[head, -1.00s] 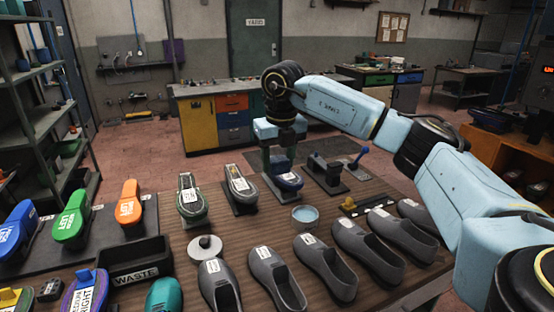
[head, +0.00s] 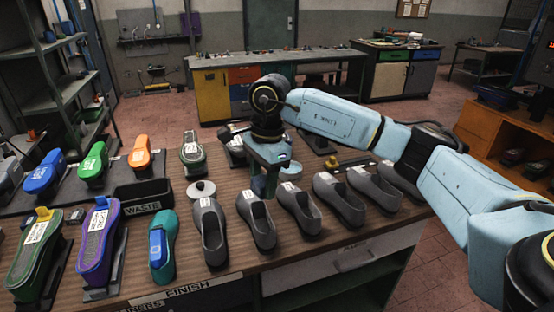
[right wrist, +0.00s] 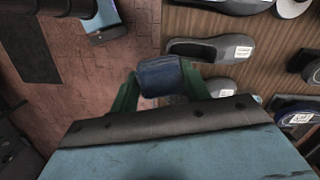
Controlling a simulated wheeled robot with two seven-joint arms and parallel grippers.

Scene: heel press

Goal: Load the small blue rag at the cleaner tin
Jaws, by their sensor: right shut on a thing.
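My right gripper (head: 265,188) is over the front part of the bench, above the row of grey shoes. In the right wrist view its green fingers (right wrist: 158,84) are shut on the small blue rag (right wrist: 160,75), a dark blue folded pad. The rag cannot be made out in the head view. A round light-blue open tin (head: 291,171), seemingly the cleaner tin, stands on the bench just behind and right of the gripper, partly covered by it. What looks like my left gripper shows at the top of the right wrist view; its fingers are not visible.
Grey shoes (head: 338,198) stand close together along the bench front. Coloured shoe forms (head: 95,165) fill the left side. Open floor (right wrist: 95,100) lies beyond the bench edge.

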